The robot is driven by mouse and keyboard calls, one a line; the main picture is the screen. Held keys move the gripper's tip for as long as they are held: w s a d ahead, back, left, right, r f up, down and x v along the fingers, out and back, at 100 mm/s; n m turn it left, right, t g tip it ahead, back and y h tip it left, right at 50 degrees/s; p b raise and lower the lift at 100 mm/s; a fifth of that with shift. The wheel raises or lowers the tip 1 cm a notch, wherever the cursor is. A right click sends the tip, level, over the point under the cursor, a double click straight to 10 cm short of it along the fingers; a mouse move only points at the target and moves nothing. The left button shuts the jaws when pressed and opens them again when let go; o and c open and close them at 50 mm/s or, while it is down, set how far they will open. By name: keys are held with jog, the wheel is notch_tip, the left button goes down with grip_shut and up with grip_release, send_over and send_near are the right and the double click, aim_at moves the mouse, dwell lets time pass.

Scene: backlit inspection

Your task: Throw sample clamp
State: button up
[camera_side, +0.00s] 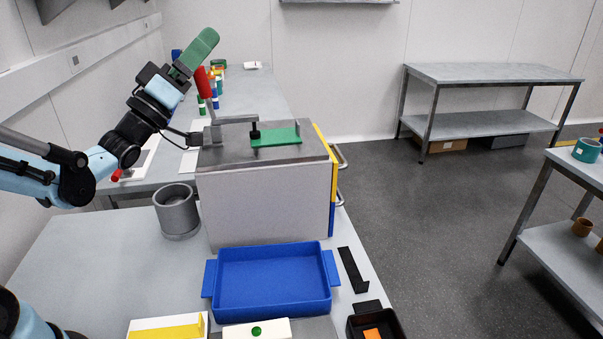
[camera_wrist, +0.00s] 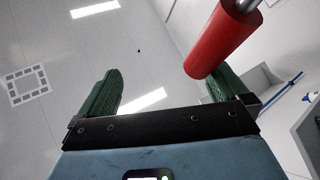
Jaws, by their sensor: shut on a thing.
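The sample clamp (camera_side: 211,134) is mounted on the left part of a grey box top. Its red handle (camera_side: 203,82) stands up, leaning slightly left. Its metal arm (camera_side: 236,120) lies level, with the black tip (camera_side: 255,133) down at the left end of a green plate (camera_side: 279,138). My gripper (camera_side: 204,47), with green fingers, is at the upper end of the red handle and tilts up to the right. In the wrist view the red handle (camera_wrist: 222,42) overlaps the right finger. The contact itself is partly hidden.
A grey cup (camera_side: 176,212) stands left of the box (camera_side: 262,205). A blue tray (camera_side: 270,284) lies in front of it, with a black bracket (camera_side: 352,270) to the right. Coloured items stand on the bench behind. Open floor lies to the right.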

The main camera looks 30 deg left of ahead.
jog(key=shift+s+d, duration=0.15)
jog(key=shift+d, duration=0.1)
jog(key=shift+s+a, duration=0.4)
jog(key=shift+s, duration=0.1)
jog(key=c, duration=0.5)
jog(key=shift+o, duration=0.2)
jog(key=s+a, duration=0.7)
jog(key=s, duration=0.3)
jog(key=shift+s+a, duration=0.15)
jog(key=shift+a, duration=0.05)
